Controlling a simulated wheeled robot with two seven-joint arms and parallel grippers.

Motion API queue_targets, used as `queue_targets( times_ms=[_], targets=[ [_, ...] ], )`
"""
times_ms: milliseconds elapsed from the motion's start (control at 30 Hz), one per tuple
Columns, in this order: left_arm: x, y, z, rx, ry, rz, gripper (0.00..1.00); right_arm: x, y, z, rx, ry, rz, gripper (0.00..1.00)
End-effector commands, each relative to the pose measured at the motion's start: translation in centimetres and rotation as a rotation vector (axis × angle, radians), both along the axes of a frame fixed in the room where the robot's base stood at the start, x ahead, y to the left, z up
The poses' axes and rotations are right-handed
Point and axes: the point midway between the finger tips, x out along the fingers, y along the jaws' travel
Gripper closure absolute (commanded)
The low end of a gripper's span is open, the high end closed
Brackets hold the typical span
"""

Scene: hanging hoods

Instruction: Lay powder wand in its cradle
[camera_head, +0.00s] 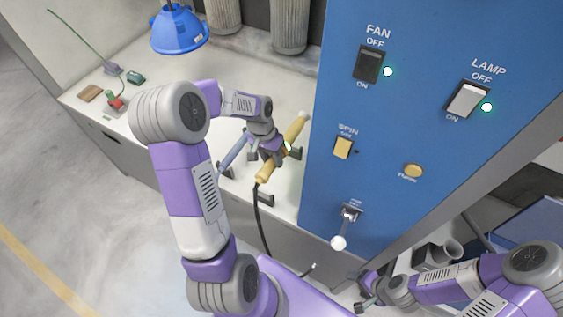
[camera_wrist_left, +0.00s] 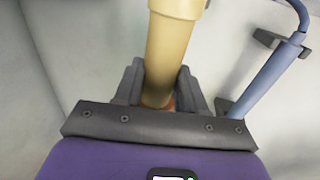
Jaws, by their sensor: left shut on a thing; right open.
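The powder wand, a cream-yellow rod (camera_head: 297,127) with a dark cable at its near end, lies aslant in my left gripper (camera_head: 274,150). In the left wrist view the wand (camera_wrist_left: 170,48) passes between both fingers of the left gripper (camera_wrist_left: 160,88), which is shut on it. Dark cradle brackets (camera_head: 265,199) stand on the counter close by the wand, with another (camera_head: 296,153) to its right. The wand appears above them; I cannot tell whether it touches. My right gripper (camera_head: 368,287) is open, low in front of the blue panel.
A blue-grey wand (camera_head: 233,151) rests in brackets just left; it also shows in the left wrist view (camera_wrist_left: 264,80). The blue panel (camera_head: 420,130) with switches rises close on the right. A blue hood (camera_head: 178,31) hangs at upper left. The white counter (camera_head: 165,80) has free room behind.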

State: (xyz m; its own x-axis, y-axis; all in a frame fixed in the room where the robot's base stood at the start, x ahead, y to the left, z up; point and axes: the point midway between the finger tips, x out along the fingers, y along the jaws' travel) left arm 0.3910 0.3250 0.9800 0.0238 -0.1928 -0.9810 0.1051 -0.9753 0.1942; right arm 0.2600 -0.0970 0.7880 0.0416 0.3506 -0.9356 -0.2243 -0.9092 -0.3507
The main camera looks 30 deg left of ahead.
Motion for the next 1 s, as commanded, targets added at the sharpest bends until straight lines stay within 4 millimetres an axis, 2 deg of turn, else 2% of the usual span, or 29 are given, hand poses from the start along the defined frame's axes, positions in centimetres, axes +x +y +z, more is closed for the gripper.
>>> queue_targets(
  times_ms=[133,367,600,867,900,1000],
  targets=[
    [0.0,-0.1,-2.7,-0.002,0.002,0.000,0.97,0.0,0.0,-0.4,0.000,-0.001,0.000,0.34],
    [0.0,0.0,-5.0,-0.001,0.001,0.001,0.97,0.0,0.0,-0.6,0.000,-0.001,0.000,0.34],
    [0.0,-0.1,-8.4,-0.002,0.001,0.000,0.97,0.0,0.0,-0.8,0.000,-0.001,0.000,0.34],
    [0.0,0.0,-8.9,-0.001,0.002,0.001,0.96,0.0,0.0,-0.8,0.000,-0.001,0.000,0.34],
    [-0.2,-0.1,-9.0,-0.003,0.006,0.001,0.57,0.0,0.0,-0.8,0.000,-0.001,0.000,0.34],
    [-0.1,0.0,-9.0,-0.002,0.005,0.001,0.42,0.0,0.0,-0.8,0.000,-0.001,0.000,0.34]
  ],
)
